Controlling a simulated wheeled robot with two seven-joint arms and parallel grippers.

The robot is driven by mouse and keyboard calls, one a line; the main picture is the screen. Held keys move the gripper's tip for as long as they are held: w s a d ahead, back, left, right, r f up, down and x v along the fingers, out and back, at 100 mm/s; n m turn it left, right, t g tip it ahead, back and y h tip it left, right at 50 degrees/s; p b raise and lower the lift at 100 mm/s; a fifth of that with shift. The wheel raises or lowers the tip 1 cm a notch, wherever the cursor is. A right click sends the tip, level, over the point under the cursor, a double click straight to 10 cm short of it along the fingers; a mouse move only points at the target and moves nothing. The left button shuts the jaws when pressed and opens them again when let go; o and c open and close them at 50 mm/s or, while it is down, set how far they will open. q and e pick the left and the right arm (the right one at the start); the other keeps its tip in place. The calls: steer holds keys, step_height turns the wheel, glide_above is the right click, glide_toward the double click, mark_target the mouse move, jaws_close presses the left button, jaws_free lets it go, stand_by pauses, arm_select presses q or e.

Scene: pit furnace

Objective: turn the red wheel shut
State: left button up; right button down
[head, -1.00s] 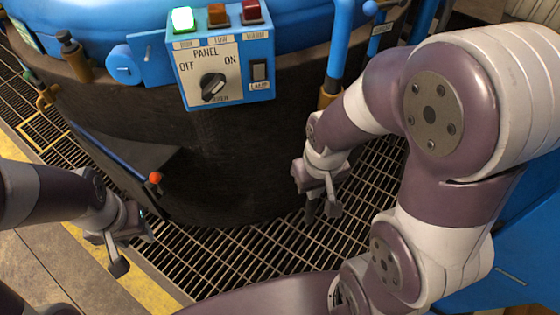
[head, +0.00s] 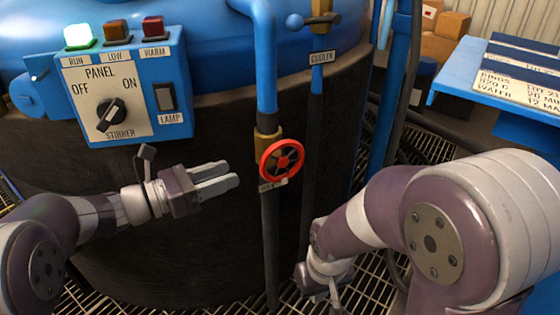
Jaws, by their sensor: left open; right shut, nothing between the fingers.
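The red wheel (head: 282,160) is a small round handwheel with spokes. It sits on a brass valve body (head: 266,145) on a vertical pipe at the front of the furnace. A label below it is partly hidden. My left gripper (head: 228,180) is open and empty, just left of the wheel, its fingers pointing right toward it with a gap between. My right gripper (head: 335,295) is low, below and right of the wheel, near the bottom edge; its fingertips are partly cut off by the frame, and it holds nothing.
The blue control panel (head: 125,88) with lit green RUN lamp and a STIRRER knob is above my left gripper. A blue table (head: 470,75) with labelled plates is at right. Grating covers the floor.

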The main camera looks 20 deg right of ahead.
arm_select(q)
steer(key=d+m+g, duration=0.1)
steer(key=d+m, duration=0.1)
steer(key=b, duration=0.3)
glide_toward(303, 151)
steer(key=d, duration=0.1)
steer(key=w+d, duration=0.1)
steer(key=d, duration=0.1)
steer(key=d+f, duration=0.1)
steer(key=d, duration=0.1)
steer(key=shift+w, duration=0.35)
steer(key=shift+a, duration=0.1)
jaws_close()
